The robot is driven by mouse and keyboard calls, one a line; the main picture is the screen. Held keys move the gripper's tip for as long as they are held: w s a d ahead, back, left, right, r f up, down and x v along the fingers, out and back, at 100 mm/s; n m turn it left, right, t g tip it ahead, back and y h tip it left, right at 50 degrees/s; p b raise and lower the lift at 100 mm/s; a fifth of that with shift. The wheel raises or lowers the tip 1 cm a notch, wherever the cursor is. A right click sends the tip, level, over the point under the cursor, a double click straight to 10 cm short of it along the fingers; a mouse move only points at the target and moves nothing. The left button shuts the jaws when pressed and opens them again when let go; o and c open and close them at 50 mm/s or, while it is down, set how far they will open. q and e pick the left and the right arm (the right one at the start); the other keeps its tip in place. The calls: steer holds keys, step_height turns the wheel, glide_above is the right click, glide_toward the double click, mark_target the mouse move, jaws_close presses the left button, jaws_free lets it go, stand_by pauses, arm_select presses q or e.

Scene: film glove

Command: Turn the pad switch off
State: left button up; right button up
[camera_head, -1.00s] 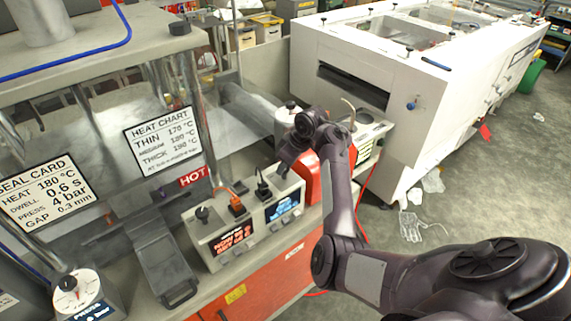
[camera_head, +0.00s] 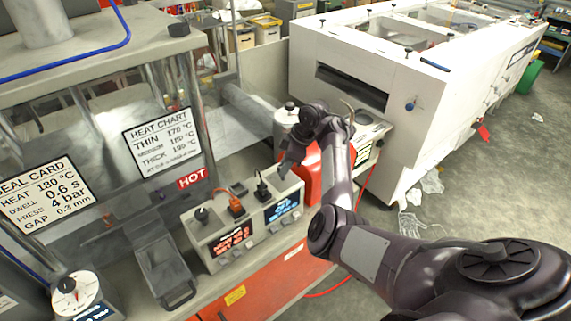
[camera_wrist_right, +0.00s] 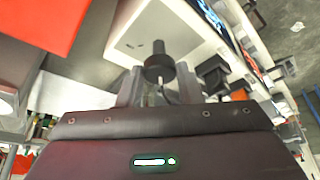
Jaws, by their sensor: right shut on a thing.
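The control box (camera_head: 242,240) stands on the bench in the head view, with a red-lit display and a blue-lit display. On its top are a black knob (camera_head: 202,215) at the left, an orange switch (camera_head: 236,207) and a black switch (camera_head: 262,191). My right gripper (camera_head: 287,167) is at the box's right end, its tips partly hidden. In the right wrist view, its fingers are shut on a black knob (camera_wrist_right: 158,64) on the box's pale top. The black switch (camera_wrist_right: 212,75) is beside it. I cannot read which control is the pad switch. My left gripper is out of view.
A red object (camera_head: 313,178) stands close to the right of the box, beside my right wrist. The press with its Hot sign (camera_head: 193,178) is behind and left. A large white machine (camera_head: 340,60) stands behind my right arm.

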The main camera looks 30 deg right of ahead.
steer(key=o, duration=1)
steer(key=shift+d+r, duration=0.15)
steer(key=shift+r, duration=0.35)
steer(key=b+v, duration=0.1)
steer(key=v, duration=0.5)
steer(key=shift+s+d+r, duration=0.1)
steer(key=shift+s+r, duration=0.1)
steer(key=shift+r, duration=0.1)
steer(key=shift+s+f, duration=0.1)
